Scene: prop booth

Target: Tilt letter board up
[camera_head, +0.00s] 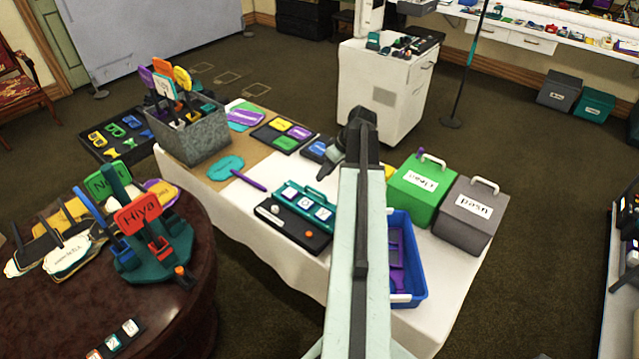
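The letter board (304,209) is a teal panel with several white letter tiles, set along the back of a black base (286,225) on the white-covered table. It appears to lie low, leaning back; its exact angle is hard to tell. A white round knob and an orange one sit on the base. My gripper (325,168) is at the far end of my arm, above and behind the letter board's right end, apart from it as far as I can see. It is small and dark, so its fingers are not clear.
A blue tray (408,283) stands right of the board, partly behind my arm. Green (420,185) and grey (466,216) lidded boxes stand beyond it. A purple-handled teal paddle (225,168) lies left. A metal bin (190,141) of signs stands at the table's far left.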

